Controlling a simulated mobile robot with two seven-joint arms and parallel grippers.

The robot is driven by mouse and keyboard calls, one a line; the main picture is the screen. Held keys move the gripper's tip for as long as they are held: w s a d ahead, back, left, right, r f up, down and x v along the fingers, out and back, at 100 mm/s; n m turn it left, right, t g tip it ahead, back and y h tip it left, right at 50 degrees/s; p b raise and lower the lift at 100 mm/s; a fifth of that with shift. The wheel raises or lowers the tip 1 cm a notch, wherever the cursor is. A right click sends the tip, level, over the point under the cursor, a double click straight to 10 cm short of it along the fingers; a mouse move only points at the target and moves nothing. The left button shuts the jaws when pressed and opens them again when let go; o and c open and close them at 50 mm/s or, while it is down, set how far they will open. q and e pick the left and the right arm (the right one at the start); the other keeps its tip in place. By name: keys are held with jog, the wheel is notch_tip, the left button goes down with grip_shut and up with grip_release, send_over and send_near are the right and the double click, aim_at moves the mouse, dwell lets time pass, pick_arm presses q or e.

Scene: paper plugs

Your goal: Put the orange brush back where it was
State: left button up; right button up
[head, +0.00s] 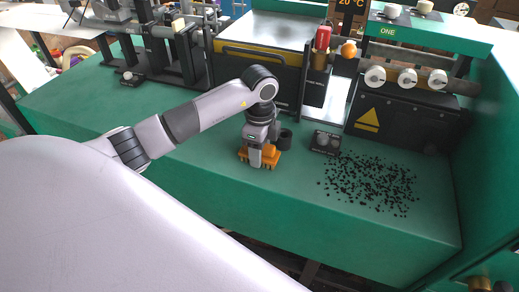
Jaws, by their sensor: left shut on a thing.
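The orange brush (267,158) is at the middle of the green bench top, below my left gripper (256,160). My left gripper reaches down from above and is shut on the brush. The gripper hides the middle of the brush; orange parts show on both sides of it. I cannot tell whether the brush touches the bench. My right gripper is not in view.
Many black bits (370,185) lie scattered on the green bench (300,195) to the right. A dark block with knobs (325,142) and a small dark cylinder (286,138) stand close to the gripper. Machines line the back. The bench's left front is clear.

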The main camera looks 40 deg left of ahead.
pick_arm(q)
jog(key=o, duration=0.5)
jog(key=shift+f, duration=0.15)
jog(key=o, duration=0.4)
jog(key=shift+o, duration=0.2)
notch_tip(320, 180, up, 12)
jog(key=shift+r, duration=0.2)
